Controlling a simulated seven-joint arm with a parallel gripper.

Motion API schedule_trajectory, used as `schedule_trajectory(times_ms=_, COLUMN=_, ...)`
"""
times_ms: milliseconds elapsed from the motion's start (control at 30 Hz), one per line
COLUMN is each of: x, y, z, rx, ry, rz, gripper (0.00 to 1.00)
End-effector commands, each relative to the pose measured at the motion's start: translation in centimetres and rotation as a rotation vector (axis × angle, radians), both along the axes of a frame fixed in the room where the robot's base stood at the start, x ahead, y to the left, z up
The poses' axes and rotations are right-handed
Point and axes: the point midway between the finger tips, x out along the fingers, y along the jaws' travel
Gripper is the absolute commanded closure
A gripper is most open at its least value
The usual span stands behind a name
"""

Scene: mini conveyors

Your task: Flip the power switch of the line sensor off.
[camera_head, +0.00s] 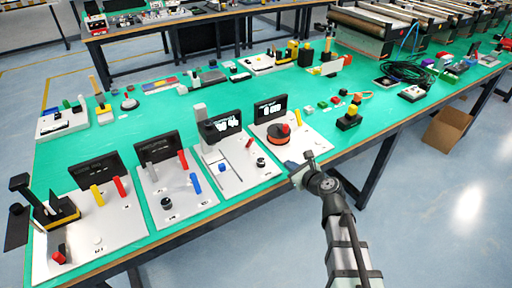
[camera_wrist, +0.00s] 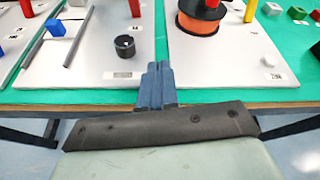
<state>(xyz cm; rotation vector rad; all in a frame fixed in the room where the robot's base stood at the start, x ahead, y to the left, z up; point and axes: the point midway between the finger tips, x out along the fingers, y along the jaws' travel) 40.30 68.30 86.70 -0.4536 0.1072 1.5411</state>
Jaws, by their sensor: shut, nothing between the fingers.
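My gripper (camera_head: 290,165) is shut and empty at the table's front edge. In the wrist view its blue fingers (camera_wrist: 155,68) are together, in front of the gap between two white boards.
The board on the right (camera_head: 300,150) carries an orange disc (camera_head: 278,134). Two more boards (camera_head: 165,185) with coloured handles stand further left. A cardboard box (camera_head: 447,130) is on the floor.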

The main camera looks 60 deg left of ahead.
Motion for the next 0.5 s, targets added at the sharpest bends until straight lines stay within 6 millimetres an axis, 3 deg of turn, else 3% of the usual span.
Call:
schedule_trajectory(times_ms=200, x=-3.7, y=3.3, z=2.1, rx=0.071, ry=0.151, rz=-0.017, gripper=1.00)
schedule_trajectory(times_ms=500, x=-5.3, y=4.4, z=3.0, rx=0.098, ry=0.221, rz=-0.025, gripper=1.00)
